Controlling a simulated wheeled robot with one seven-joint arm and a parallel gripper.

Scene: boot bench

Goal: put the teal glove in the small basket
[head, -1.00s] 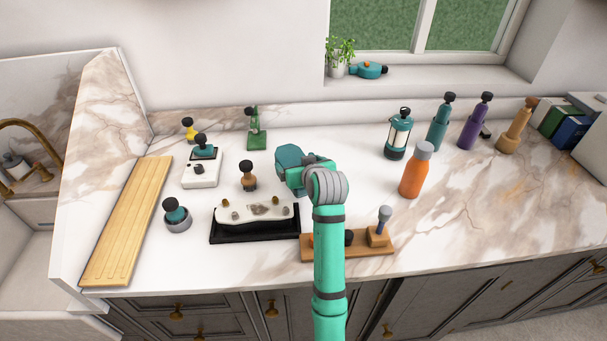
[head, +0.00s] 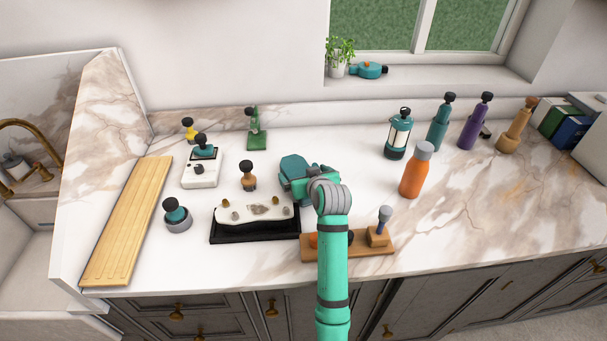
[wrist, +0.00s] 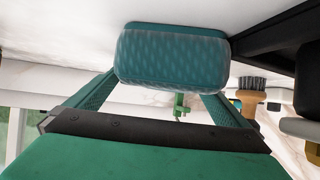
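A rounded, dark teal piece with a faint mesh pattern, which I take for the teal glove (head: 296,164), is at my gripper (head: 299,180) above the middle of the counter. In the wrist view the glove (wrist: 172,58) fills the space between the two fingers of my gripper (wrist: 165,85), which press at its sides. It hides the fingertips. I cannot tell its height above the counter. I cannot make out a small basket for certain; part of the counter is behind my arm.
A black tray (head: 253,236) with a pale lining and stones lies left of my arm. A wooden board (head: 347,252) with a peg is under my arm. An orange bottle (head: 413,175) stands to the right. A knobbed brush (head: 248,180) stands left. Bare marble lies right front.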

